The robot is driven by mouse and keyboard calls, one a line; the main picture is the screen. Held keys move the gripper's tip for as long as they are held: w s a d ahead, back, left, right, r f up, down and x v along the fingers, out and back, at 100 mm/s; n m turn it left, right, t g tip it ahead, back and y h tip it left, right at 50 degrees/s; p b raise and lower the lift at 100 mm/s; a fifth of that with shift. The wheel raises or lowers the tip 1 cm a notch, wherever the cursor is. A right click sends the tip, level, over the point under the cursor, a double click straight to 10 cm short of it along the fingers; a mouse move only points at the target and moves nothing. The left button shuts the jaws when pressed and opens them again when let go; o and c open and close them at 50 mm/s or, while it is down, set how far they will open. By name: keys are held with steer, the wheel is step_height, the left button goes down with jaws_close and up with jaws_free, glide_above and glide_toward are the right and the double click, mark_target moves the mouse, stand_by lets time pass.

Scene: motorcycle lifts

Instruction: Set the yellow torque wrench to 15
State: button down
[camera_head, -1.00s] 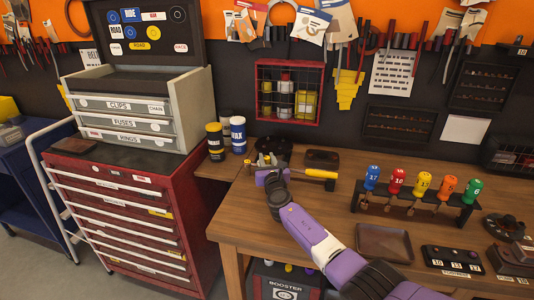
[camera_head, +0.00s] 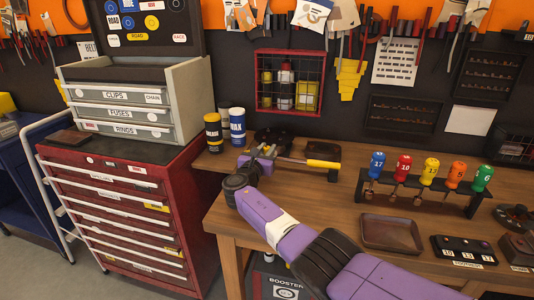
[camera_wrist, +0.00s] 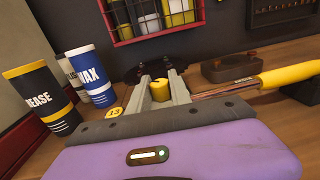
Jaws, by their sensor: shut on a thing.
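My gripper (camera_head: 264,154) is over the wrench's left end. In the wrist view my gripper (camera_wrist: 160,86) is shut on a small yellow knob (camera_wrist: 159,91) between its two grey fingers. A small yellow tag reading 13 (camera_wrist: 115,112) shows left of the fingers. The rest of the wrench's head is hidden behind my gripper.
Grease (camera_head: 213,133) and wax (camera_head: 237,130) cans stand close left of my gripper. A rack (camera_head: 420,197) of several colored drivers stands right, with a brown tray (camera_head: 390,234) in front. A wire cage (camera_head: 290,81) hangs behind. Open bench lies before the wrench.

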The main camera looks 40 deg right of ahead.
stand_by(0.3)
steer(key=c, duration=1.2)
jaws_free()
steer(key=shift+o, duration=0.2)
steer(key=shift+a, duration=0.1)
steer(key=shift+p+v, duration=1)
steer(key=shift+v, duration=2.8)
